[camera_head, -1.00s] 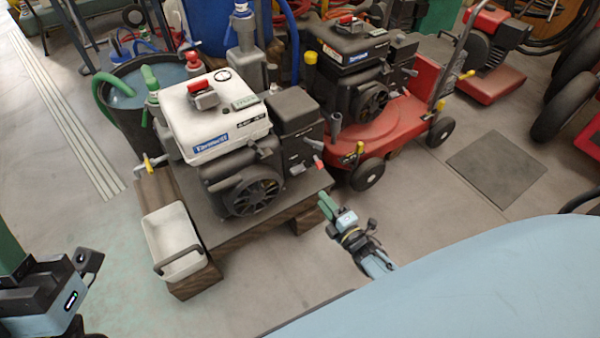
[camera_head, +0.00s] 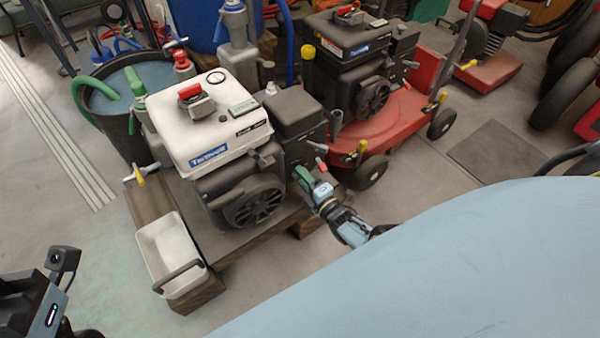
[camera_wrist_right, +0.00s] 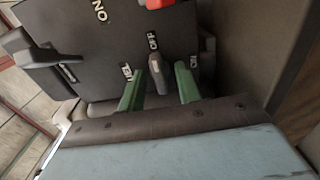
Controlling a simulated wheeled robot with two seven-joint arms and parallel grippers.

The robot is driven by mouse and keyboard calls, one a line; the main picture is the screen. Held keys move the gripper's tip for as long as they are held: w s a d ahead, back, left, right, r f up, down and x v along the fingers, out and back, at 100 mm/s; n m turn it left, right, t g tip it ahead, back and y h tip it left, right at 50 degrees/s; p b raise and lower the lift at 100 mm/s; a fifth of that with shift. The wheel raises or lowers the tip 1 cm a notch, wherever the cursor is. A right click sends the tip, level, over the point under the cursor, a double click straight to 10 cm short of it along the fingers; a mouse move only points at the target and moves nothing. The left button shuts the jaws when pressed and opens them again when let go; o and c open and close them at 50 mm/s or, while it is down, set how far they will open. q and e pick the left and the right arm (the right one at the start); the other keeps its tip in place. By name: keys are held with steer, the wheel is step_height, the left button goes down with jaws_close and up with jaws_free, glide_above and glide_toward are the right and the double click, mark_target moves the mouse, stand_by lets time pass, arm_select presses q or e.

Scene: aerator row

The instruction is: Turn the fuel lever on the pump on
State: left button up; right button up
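The pump (camera_head: 205,125) has a white tank, a red cap and a black engine, and stands on a wood-edged platform left of centre. My right gripper (camera_head: 304,176) is at the right side of its dark box. In the right wrist view, a short grey lever (camera_wrist_right: 157,72) sits on the dark panel beside labels that seem to read OFF and FUEL. The green fingers of my right gripper (camera_wrist_right: 160,90) are open on either side of the lever, with gaps visible. Part of my left gripper's wrist shows at the lower left; its fingers cannot be made out.
A red part (camera_wrist_right: 158,3) shows at the top of the panel. A red mower (camera_head: 400,120) with a black engine stands close on the right. A white bin (camera_head: 168,255) is at the platform's front, and a water bucket (camera_head: 118,90) behind left. The front floor is clear.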

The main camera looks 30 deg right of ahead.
steer(key=c, duration=0.7)
steer(key=shift+m, duration=0.5)
steer(key=m, duration=0.3)
steer(key=shift+m, duration=0.4)
steer(key=m, duration=0.9)
steer(key=shift+m, duration=2)
